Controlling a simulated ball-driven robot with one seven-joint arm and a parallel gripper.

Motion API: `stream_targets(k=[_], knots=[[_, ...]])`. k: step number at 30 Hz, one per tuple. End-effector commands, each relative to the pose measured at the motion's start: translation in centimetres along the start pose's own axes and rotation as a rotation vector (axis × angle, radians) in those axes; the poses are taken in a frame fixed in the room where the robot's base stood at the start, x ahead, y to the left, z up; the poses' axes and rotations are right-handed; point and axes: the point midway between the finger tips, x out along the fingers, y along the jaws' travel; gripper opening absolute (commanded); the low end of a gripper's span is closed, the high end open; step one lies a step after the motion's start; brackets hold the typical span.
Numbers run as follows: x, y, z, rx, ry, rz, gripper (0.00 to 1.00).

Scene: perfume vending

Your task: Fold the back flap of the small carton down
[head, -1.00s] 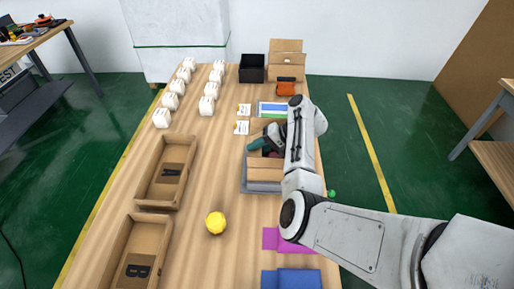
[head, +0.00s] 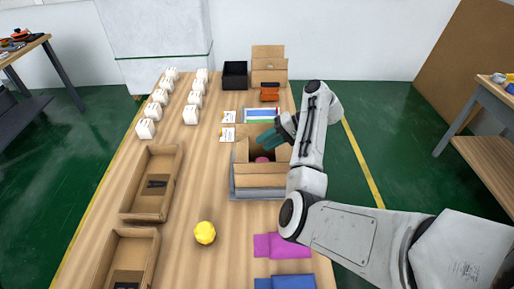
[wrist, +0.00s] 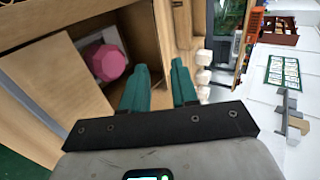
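The small open carton (head: 261,181) stands on a grey tray (head: 234,189) at the table's right side, with a pink object (head: 262,160) inside. A left flap (head: 241,151) stands up; a wide front panel faces me. My gripper (head: 266,138) is at the carton's back edge, its teal fingers partly covering the back flap. In the wrist view the fingers (wrist: 160,80) are apart, and a narrow brown panel, likely the back flap (wrist: 164,35), runs up to the gap between them. I cannot tell whether they touch it. The pink object (wrist: 106,60) shows in the carton at left.
A black box (head: 235,76), a larger open carton (head: 268,65) and an orange item (head: 269,93) stand behind. A yellow object (head: 205,233) and brown trays (head: 152,183) are further left and nearer; bare table lies between.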

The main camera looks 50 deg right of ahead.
Motion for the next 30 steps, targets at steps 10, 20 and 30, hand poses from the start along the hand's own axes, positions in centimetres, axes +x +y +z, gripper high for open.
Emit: stream_targets(k=[10,20,30], knots=[[-0.9,0.0,0.0,0.000,0.000,0.000,0.29],[-1.9,0.1,-1.1,-0.010,0.026,0.002,0.29],[-3.6,-0.1,-2.9,-0.025,0.053,0.004,0.29]])
